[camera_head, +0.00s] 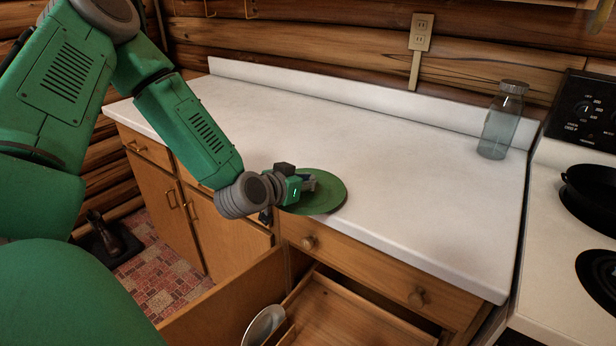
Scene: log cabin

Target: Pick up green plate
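The green plate (326,196) is at the front edge of the white countertop, and its near left part seems to reach past the edge. I cannot tell whether it lies flat on the counter or is slightly raised. My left gripper (306,184) comes in from the left, and its fingers are over the plate's left side. The gripper body and wrist hide the left rim, so I cannot see whether the fingers are closed on it. My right gripper is not in view.
An open wooden drawer (345,318) juts out below the counter, with a metal dish (263,325) beside it. A glass jar (499,122) stands at the back right. A stove with a black pan (592,192) is at the right. The countertop (400,170) is otherwise clear.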

